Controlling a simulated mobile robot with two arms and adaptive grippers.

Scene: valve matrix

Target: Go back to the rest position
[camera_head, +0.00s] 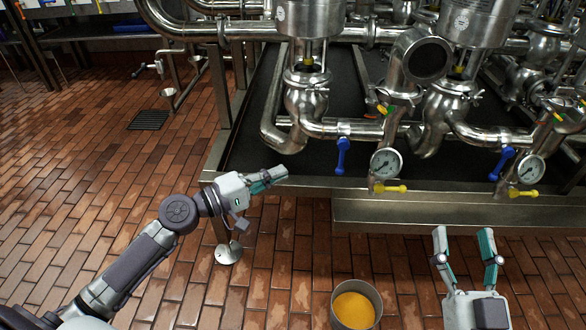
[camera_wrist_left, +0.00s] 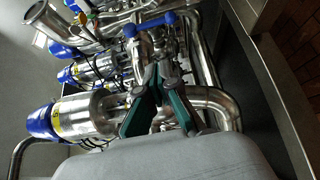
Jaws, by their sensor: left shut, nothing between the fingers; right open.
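My left gripper (camera_head: 270,178) is shut and empty in the head view, in front of the valve platform's front edge and to the left of the blue-handled valve. Its closed teal-padded fingers also show in the left wrist view (camera_wrist_left: 158,88), pointing toward the steel pipework. My right gripper (camera_head: 463,240) is open and empty at the lower right of the head view, with its two fingers upright and apart. It is over the floor in front of the platform's step, touching nothing that I can see.
The steel platform (camera_head: 290,180) carries pipes, pressure gauges (camera_head: 386,163), a blue valve handle (camera_head: 342,156) and yellow handles (camera_head: 388,188). The blue handle also shows in the left wrist view (camera_wrist_left: 150,24). A bucket with yellow contents (camera_head: 355,308) stands on the tiled floor between my arms.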

